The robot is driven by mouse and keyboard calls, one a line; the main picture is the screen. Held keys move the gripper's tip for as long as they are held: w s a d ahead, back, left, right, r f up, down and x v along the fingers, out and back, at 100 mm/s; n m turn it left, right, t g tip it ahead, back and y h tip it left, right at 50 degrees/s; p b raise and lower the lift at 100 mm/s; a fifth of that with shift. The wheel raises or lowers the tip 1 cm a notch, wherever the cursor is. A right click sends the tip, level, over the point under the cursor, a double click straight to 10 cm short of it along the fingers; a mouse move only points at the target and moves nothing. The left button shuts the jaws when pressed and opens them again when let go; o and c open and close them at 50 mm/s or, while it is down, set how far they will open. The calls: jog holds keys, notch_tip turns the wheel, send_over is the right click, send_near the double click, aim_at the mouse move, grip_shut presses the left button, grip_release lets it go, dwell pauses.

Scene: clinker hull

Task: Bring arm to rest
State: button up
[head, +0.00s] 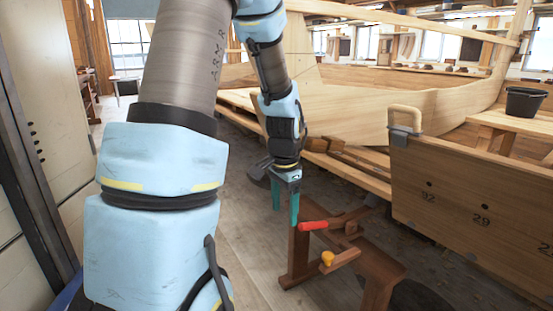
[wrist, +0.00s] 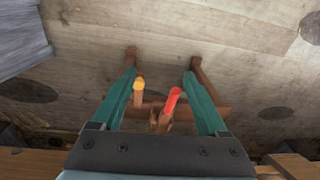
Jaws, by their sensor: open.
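My arm reaches forward and down in the head view. My gripper (head: 285,205) hangs at its end with two green fingers pointing down, set apart. In the wrist view my gripper (wrist: 162,90) is open, with nothing held between its fingers. Below and beyond it stands a low brown wooden stand (head: 365,262). A red-handled item (head: 313,225) and a yellow-knobbed item (head: 328,258) are on the stand. The red handle (wrist: 173,99) and the yellow knob (wrist: 139,85) show between the fingers in the wrist view; I cannot tell how close they are.
A wooden boat hull (head: 365,110) fills the back. A numbered plank panel (head: 480,205) with a clamp (head: 405,122) stands at the right, near a black bucket (head: 524,101). A pale cabinet or wall (head: 35,100) is close at left.

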jog(key=s+a+r+n, duration=0.4)
jog(key=s+a+n, duration=0.5)
jog(key=a+n, duration=0.15)
notch_tip(320, 180, up, 14)
jog(key=p, duration=1.5)
jog(key=shift+s+a+r+t, duration=0.15)
jog(key=shift+r+t, duration=0.1)
jog(key=shift+t, duration=0.15)
